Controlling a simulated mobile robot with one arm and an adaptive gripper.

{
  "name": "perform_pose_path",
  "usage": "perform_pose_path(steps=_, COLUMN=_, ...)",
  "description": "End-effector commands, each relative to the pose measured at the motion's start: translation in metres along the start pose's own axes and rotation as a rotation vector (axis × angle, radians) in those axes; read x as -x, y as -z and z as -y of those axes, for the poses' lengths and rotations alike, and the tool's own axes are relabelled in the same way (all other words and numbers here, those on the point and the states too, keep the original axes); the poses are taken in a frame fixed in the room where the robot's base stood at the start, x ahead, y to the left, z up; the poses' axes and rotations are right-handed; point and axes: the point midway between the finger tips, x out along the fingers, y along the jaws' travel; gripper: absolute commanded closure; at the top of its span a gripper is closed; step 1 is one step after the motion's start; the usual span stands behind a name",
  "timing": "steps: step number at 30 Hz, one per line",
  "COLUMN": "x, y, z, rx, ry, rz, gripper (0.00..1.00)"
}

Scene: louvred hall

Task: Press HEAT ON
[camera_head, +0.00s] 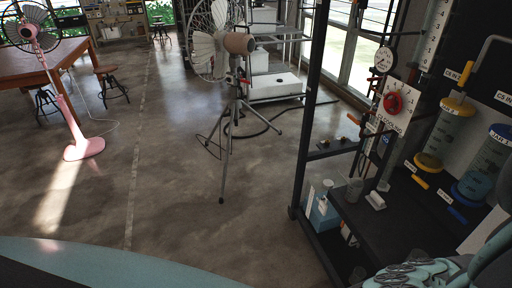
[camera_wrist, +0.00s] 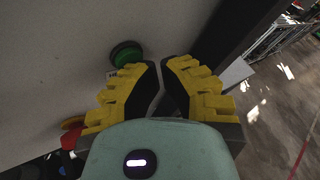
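In the wrist view a round green button (camera_wrist: 126,55) with a dark collar sits on a pale grey panel (camera_wrist: 60,60), up and left of my gripper. A small white label (camera_wrist: 113,73) lies just below the button; its lettering is too small to read. My gripper (camera_wrist: 162,66) has yellow ribbed fingers with dark pads. Its fingertips are close together with nothing seen between them, to the right of the button and apart from it in the picture. I cannot make out a HEAT ON button in the head view.
A red and yellow part (camera_wrist: 71,136) shows at the wrist view's lower left. In the head view, a dark rack (camera_head: 305,130) at right carries a gauge (camera_head: 384,60), a red knob (camera_head: 393,104) and labelled jars (camera_head: 440,130). A tripod fan (camera_head: 232,100) stands left of it on open floor.

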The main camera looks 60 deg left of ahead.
Motion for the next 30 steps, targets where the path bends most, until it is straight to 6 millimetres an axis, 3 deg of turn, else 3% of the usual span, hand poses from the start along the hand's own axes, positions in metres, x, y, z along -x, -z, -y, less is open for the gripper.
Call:
perform_pose_path(steps=15, x=-0.002, y=-0.001, z=0.000, rx=0.000, ry=0.001, rz=0.000, gripper=1.00)
perform_pose_path(steps=30, x=0.011, y=0.006, z=0.007, rx=0.001, ry=0.001, rz=-0.002, gripper=1.00)
